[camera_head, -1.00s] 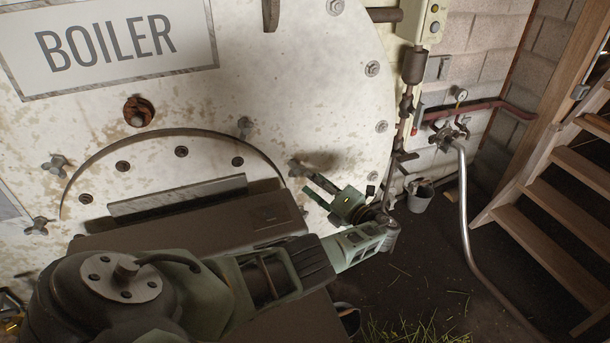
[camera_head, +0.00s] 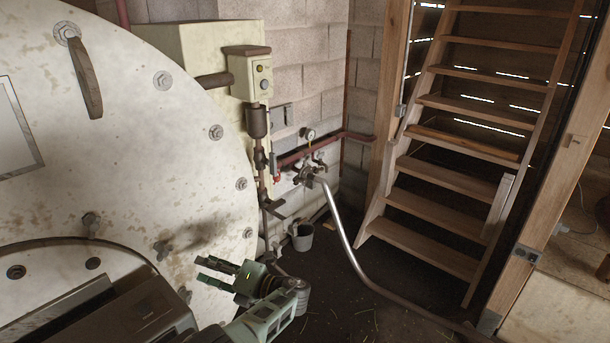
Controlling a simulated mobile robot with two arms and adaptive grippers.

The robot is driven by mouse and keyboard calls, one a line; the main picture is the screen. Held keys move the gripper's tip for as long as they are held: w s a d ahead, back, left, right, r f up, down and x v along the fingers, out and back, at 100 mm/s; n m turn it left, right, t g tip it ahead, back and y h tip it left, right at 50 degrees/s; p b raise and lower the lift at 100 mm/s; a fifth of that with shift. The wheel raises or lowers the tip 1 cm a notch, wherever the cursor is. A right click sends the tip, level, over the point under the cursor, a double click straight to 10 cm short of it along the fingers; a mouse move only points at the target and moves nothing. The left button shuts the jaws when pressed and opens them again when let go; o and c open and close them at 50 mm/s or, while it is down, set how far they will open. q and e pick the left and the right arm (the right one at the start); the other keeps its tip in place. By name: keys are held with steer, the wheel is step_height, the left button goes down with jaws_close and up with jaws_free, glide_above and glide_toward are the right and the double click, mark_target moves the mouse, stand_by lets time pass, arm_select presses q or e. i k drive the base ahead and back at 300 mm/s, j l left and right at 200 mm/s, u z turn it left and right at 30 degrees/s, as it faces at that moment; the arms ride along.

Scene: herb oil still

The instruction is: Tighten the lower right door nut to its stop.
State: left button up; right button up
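My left gripper (camera_head: 202,271) is in front of the boiler face, low in the picture, with its fingers pointing left. Its two green fingers are apart, with nothing seen between them. A door nut (camera_head: 162,250) shows on the boiler face to the left of and slightly above the fingertips, apart from them in the picture. Another door nut (camera_head: 92,223) is farther left, above the door's arched rim. A small dark fitting (camera_head: 185,294) shows just below the fingertips; I cannot tell if it is the lower right nut. The lower door is hidden or out of frame. My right gripper is not in view.
A control box (camera_head: 255,76) and pipework stand right of the boiler. A grey bucket (camera_head: 302,236) and a silver hose (camera_head: 345,240) are on the floor beyond my gripper. Wooden stairs (camera_head: 440,190) rise at the right. Dark floor between them is mostly clear.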

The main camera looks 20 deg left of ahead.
mark_target(182, 292)
steer(key=k+l, duration=0.1)
steer(key=l, duration=1.4)
